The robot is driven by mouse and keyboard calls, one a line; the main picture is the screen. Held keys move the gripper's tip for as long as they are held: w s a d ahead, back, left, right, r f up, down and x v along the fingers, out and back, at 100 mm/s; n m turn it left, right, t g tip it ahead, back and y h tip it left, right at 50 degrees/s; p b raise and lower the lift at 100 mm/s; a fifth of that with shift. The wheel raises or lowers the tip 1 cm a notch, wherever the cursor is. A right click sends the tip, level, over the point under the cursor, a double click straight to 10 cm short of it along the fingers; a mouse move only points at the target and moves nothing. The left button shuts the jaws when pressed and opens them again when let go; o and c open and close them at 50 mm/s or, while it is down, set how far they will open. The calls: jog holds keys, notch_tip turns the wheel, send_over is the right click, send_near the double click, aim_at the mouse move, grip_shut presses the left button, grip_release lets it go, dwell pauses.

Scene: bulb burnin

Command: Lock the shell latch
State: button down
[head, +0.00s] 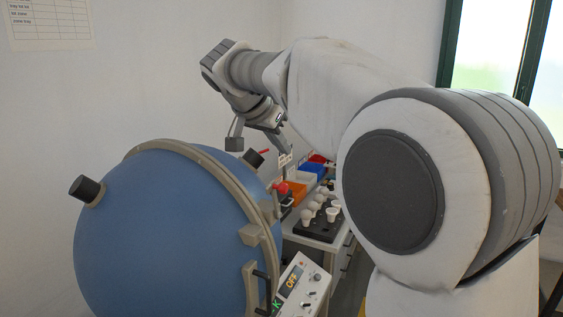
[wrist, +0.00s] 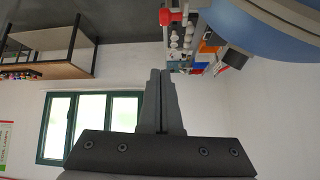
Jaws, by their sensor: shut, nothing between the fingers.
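The shell is a large blue sphere (head: 165,235) with a beige rim band (head: 225,170), at the left in the head view. It also shows at the top right of the wrist view (wrist: 270,30). Lower on the rim are a beige block (head: 250,235) and a bracket with a black handle (head: 262,276). I cannot tell which part is the latch, or its state. My gripper (head: 287,150) is above and behind the sphere, shut and empty (wrist: 160,75), apart from the shell.
Black cylinders (head: 87,190) stick out of the sphere. A control box reading OFF (head: 292,281) stands at its lower right. Behind is a bench with white bulbs in a dark rack (head: 320,232) and orange and blue bins (head: 312,170). A shelf (wrist: 50,50) and window show in the wrist view.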

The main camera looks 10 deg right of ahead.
jog(key=shift+w+d+f+p, duration=0.25)
jog(key=shift+w+f, duration=0.15)
jog(key=shift+f, duration=1)
jog(key=shift+w+d+f+p, duration=0.3)
jog(key=shift+w+f, duration=0.1)
jog(key=shift+f, duration=0.95)
jog(key=shift+w+d+f+p, duration=0.25)
jog(key=shift+w+f, duration=0.15)
jog(key=shift+f, duration=1)
jog(key=shift+f+b, duration=0.15)
jog(key=shift+b, duration=0.25)
jog(key=shift+s+a+f+b, duration=0.1)
jog(key=shift+b, duration=0.35)
jog(key=shift+s+a+b, duration=0.1)
jog(key=shift+s+b, duration=0.05)
jog(key=shift+b, duration=0.2)
